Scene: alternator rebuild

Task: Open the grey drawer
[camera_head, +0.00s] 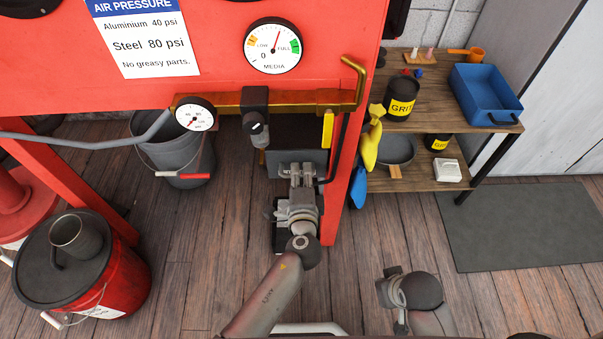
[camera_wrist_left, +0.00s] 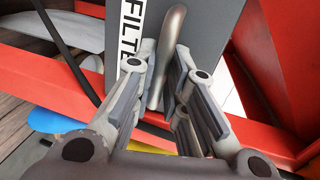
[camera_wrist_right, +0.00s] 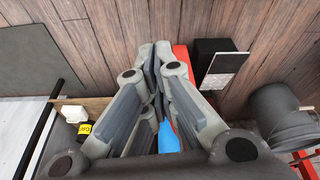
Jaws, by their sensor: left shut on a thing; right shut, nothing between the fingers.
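The grey drawer (camera_head: 283,164) sits low under the red cabinet, beside its right leg. In the left wrist view its grey front (camera_wrist_left: 202,25) carries a white label reading "FILTE", partly cut off. A curved metal handle (camera_wrist_left: 169,50) stands out from that front. My left gripper (camera_head: 299,170) is at the drawer front, with its fingers (camera_wrist_left: 160,90) closed on both sides of the handle. My right gripper (camera_head: 388,288) is away from the drawer, over the floor at lower right; its fingers (camera_wrist_right: 156,65) are shut and empty.
The red cabinet leg (camera_head: 340,180) stands just right of the drawer. A grey bucket (camera_head: 178,150) and a red bucket (camera_head: 115,275) stand to the left. A wooden shelf (camera_head: 455,125) holds a blue bin (camera_head: 485,95) at right. Floor around my right gripper is clear.

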